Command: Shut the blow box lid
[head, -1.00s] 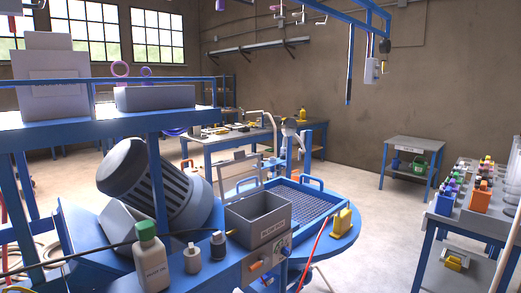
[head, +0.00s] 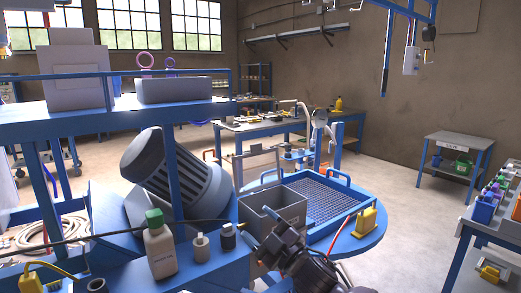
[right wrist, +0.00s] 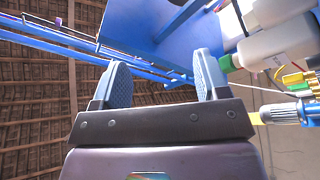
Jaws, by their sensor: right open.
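The blow box (head: 290,208) is an open-topped grey box in the head view, on the blue bench right of the tilted motor. Its grey lid (head: 257,157) stands raised at the box's back edge, so the box is open. My right gripper (head: 270,242) is in front of the box in the head view and hides its front face and label. In the right wrist view the two fingers of my right gripper (right wrist: 160,78) are spread apart with nothing between them. The box and lid cannot be made out in that view. My left gripper is not in view.
A green-capped white bottle (head: 160,245) and two small bottles stand left of the box. A blue mesh tray (head: 322,195) lies right behind it, with a yellow object (head: 366,222) at the round table's edge. The motor (head: 175,175) stands left. Space above the box looks clear.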

